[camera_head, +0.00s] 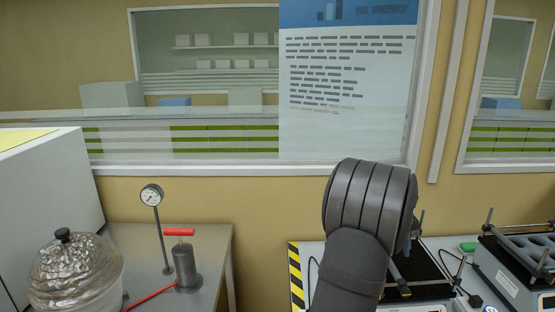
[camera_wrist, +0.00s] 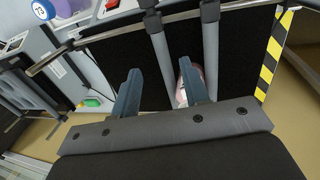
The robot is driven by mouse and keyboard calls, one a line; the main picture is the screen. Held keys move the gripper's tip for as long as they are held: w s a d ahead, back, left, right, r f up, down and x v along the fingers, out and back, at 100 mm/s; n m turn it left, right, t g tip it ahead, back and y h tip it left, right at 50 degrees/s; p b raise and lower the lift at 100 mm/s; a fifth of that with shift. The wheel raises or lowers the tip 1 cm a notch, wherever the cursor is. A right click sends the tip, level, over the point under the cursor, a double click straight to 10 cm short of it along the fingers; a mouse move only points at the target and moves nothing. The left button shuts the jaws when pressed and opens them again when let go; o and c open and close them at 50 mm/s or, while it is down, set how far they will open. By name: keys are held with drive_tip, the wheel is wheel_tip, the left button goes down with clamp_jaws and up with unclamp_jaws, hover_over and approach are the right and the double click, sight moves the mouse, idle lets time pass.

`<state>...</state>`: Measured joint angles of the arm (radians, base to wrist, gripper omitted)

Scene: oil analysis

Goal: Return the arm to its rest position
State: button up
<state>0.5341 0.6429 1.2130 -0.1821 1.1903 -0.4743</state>
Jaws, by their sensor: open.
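My arm rises in the lower right of the head view as a dark grey, ribbed link, and it hides my gripper there. In the wrist view my gripper (camera_wrist: 160,85) shows two blue-grey fingers set well apart, open. Nothing is held between them. A small pinkish, shiny object (camera_wrist: 182,83) shows partly behind the right finger; I cannot tell what it is or how far beyond the finger it lies.
Beyond the fingers is a black-topped device (camera_wrist: 240,50) with metal rods; a yellow-black stripe (camera_head: 296,275) edges its bench. A rack device (camera_head: 515,262) stands right. A red-handled pump (camera_head: 186,265), a gauge (camera_head: 151,195) and a glass jar (camera_head: 76,275) stand left.

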drive_tip(key=f, duration=0.2)
drive_tip(key=d+f, duration=0.1)
drive_tip(key=f, duration=0.4)
drive_tip(key=shift+d+f, duration=0.3)
drive_tip(key=shift+f, duration=0.1)
idle(1.8)
